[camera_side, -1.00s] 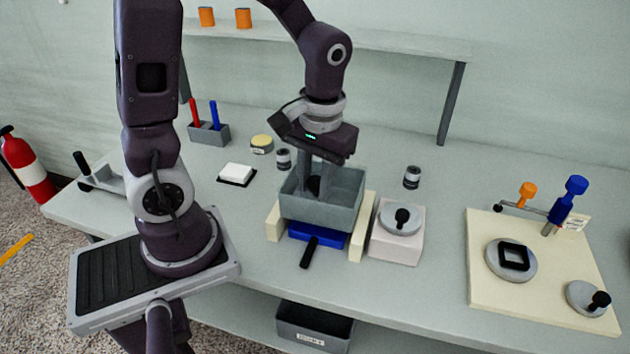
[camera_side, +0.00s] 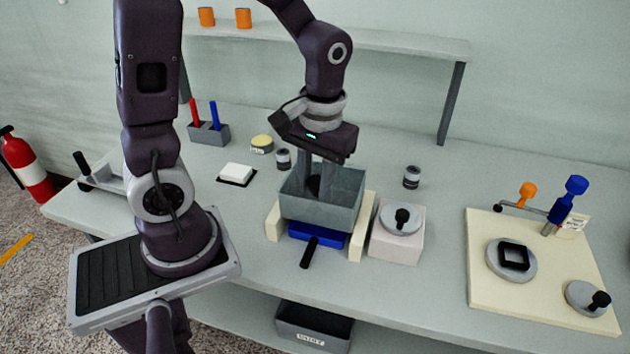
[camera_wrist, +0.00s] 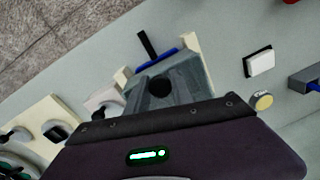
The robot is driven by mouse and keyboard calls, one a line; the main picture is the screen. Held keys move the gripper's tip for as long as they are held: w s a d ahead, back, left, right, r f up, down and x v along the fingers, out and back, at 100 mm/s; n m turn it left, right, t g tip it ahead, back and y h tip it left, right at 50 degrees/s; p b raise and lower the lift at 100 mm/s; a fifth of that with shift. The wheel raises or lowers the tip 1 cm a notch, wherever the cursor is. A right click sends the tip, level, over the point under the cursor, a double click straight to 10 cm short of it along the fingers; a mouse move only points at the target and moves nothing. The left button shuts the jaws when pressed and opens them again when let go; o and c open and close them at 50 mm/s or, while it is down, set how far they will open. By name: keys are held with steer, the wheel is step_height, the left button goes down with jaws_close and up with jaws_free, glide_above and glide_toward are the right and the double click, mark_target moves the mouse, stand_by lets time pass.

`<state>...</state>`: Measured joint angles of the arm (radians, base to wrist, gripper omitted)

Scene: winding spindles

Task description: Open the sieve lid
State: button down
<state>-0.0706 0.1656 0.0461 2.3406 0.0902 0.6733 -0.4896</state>
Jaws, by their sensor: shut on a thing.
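A grey open-topped box (camera_side: 330,212) stands at the middle of the bench between two cream rails. My gripper (camera_side: 314,186) reaches straight down into it, its fingers shut on a dark round knob inside. The knob (camera_wrist: 160,88) shows between the fingers in the wrist view. What the knob is fixed to is hidden by the box walls, so I cannot tell whether it is the sieve lid. A blue tray (camera_side: 318,236) with a black handle sits below the box front. A round grey lid (camera_side: 402,222) with a black knob rests on a pale block to the right.
A cream board (camera_side: 485,280) with round grey fixtures and a blue-topped post lies at the right. Small jars (camera_side: 412,177), a white block (camera_side: 237,172) and a pen holder (camera_side: 209,134) stand around the box. A shelf (camera_side: 390,42) spans the back.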

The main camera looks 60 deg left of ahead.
steer(key=shift+w+a+r+g+h, duration=0.2)
steer(key=shift+r+g+h, duration=0.15)
steer(key=shift+r, duration=0.15)
steer(key=shift+w+a+r+g+h, duration=0.15)
steer(key=shift+r+g+h, duration=0.1)
steer(key=shift+r+g, duration=0.15)
steer(key=r+g+h, duration=0.1)
steer(key=w+a+r+g+h, duration=0.2)
steer(key=r, duration=0.1)
steer(key=shift+w+a, duration=0.1)
steer(key=w+a+r, duration=0.1)
steer(key=w+a, duration=1)
steer(key=shift+r, duration=0.1)
stand_by(0.3)
